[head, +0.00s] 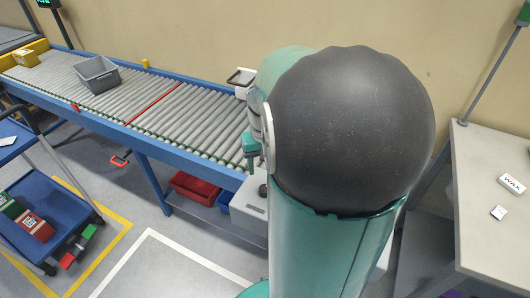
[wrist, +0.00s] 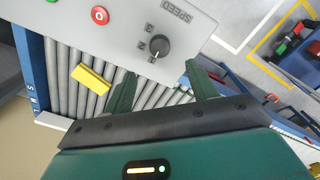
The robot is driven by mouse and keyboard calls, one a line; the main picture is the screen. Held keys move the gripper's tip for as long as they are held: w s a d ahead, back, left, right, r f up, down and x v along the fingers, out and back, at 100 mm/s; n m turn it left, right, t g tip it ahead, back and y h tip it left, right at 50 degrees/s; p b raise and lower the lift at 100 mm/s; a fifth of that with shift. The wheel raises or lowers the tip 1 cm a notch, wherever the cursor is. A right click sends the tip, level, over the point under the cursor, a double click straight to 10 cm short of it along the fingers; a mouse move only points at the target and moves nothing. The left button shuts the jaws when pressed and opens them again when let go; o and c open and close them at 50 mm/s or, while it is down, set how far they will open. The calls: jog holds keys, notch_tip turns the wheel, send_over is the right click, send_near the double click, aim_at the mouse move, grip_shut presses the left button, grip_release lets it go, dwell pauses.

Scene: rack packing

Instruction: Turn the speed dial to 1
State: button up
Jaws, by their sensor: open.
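The speed dial (wrist: 159,46) is a round black knob on a light grey control panel (wrist: 205,22), in the upper middle of the wrist view. The label SPEED shows upside down beside it. In the head view my arm hides the dial.
A red button (wrist: 100,15) and a partly cut-off green button are on the same panel. A roller conveyor (head: 190,108) carries a grey bin (head: 97,74) and a yellow box (head: 25,57). A blue cart (head: 50,205) stands at left, a table (head: 485,235) at right.

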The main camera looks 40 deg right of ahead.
notch_tip(320, 180, up, 4)
jog(key=shift+r, duration=0.2)
dwell(0.5)
jog(key=s+a+r+n+t, duration=0.1)
jog(key=a+r+n+t, duration=0.1)
jog(key=a, duration=0.5)
jog(key=s+a+r+n+t, duration=0.1)
jog(key=s+a+r+n, duration=0.1)
jog(key=a, duration=0.6)
jog(key=s+a+r+n+t, duration=0.1)
jog(key=a+r+n+t, duration=0.1)
jog(key=a, duration=0.6)
jog(key=shift+s+r+t, duration=0.3)
jog(key=shift+r, duration=0.45)
jog(key=shift+c, duration=0.2)
jog(key=c, duration=0.4)
jog(key=shift+a, duration=0.1)
jog(key=shift+c, duration=0.2)
